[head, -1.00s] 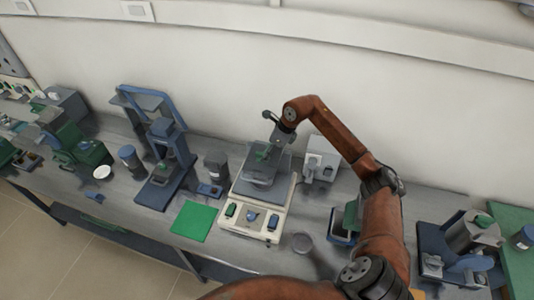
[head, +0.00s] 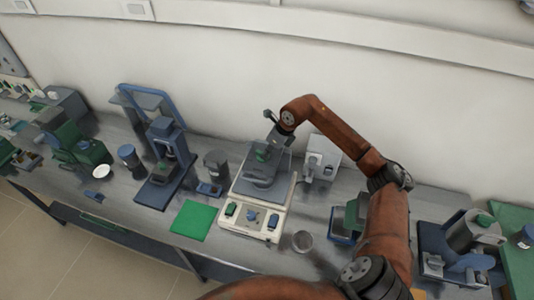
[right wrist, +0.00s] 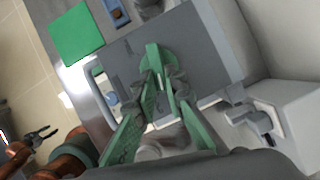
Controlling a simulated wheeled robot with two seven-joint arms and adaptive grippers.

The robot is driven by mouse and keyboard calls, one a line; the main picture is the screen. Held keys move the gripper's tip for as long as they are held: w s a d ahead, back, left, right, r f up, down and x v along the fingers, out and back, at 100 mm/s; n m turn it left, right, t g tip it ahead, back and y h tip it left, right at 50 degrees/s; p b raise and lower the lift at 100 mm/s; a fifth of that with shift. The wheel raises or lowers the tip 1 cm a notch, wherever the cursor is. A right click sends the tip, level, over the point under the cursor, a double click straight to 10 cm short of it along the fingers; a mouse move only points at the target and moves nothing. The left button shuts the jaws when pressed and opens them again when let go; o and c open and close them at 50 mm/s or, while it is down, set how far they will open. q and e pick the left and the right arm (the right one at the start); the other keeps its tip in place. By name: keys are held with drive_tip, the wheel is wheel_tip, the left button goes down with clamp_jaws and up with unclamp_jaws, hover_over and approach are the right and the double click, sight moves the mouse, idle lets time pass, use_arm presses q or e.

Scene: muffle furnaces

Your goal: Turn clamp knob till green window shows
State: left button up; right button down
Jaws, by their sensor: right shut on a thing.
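The clamp knob (right wrist: 155,60) is a green winged piece above a grey plate in the right wrist view. My right gripper (right wrist: 160,88) has its green fingers closed in on the knob's near part. In the head view my right gripper (head: 263,153) points down over the grey-topped, cream-based device (head: 251,220), and the knob is hard to make out there. No green window can be told apart from the other green parts. My left gripper (right wrist: 42,134) shows small at the left of the right wrist view, its fingers apart and empty, away from the device.
A green mat (head: 194,220) lies left of the device. A blue-framed press (head: 165,160) and a dark jar (head: 216,165) stand farther left. A pale grey unit (head: 322,155) stands close behind on the right. A small round dish (head: 302,241) sits at the front right.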

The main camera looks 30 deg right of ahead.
drive_tip(key=shift+a+m+h, duration=0.15)
drive_tip(key=shift+m+h, duration=0.15)
drive_tip(key=shift+m, duration=0.5)
drive_tip(key=c, duration=2)
unclamp_jaws()
drive_tip(key=v, duration=1.2)
drive_tip(key=shift+s, duration=0.2)
